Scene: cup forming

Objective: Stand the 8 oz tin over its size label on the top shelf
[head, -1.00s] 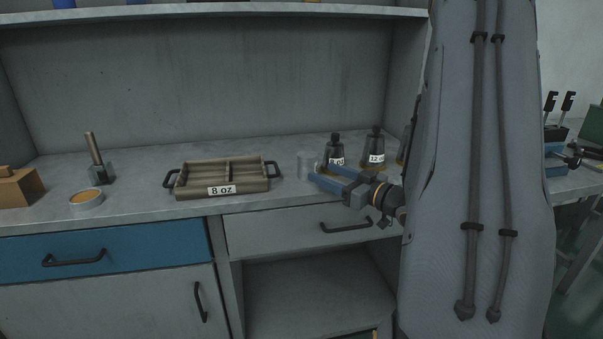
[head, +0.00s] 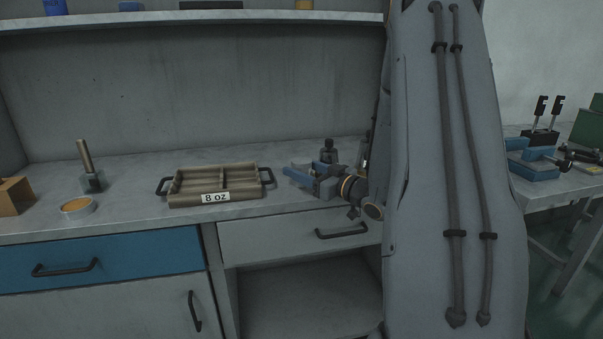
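My gripper (head: 288,172), with blue fingers, is low over the right part of the worktop, just right of the wooden tray. Whether its fingers are apart or closed on something is not clear. A small grey cylinder, seen earlier at the fingertips, does not show now; it may be hidden by the gripper. A wooden divided tray (head: 192,201) with dark handles carries an "8 oz" label (head: 215,197) on its front. The upper shelf (head: 190,18) crosses the top of the head view; only its front edge and the bottoms of some things show, and no size label is readable there.
A dark bottle (head: 329,150) stands behind my gripper. My arm covers the right side.

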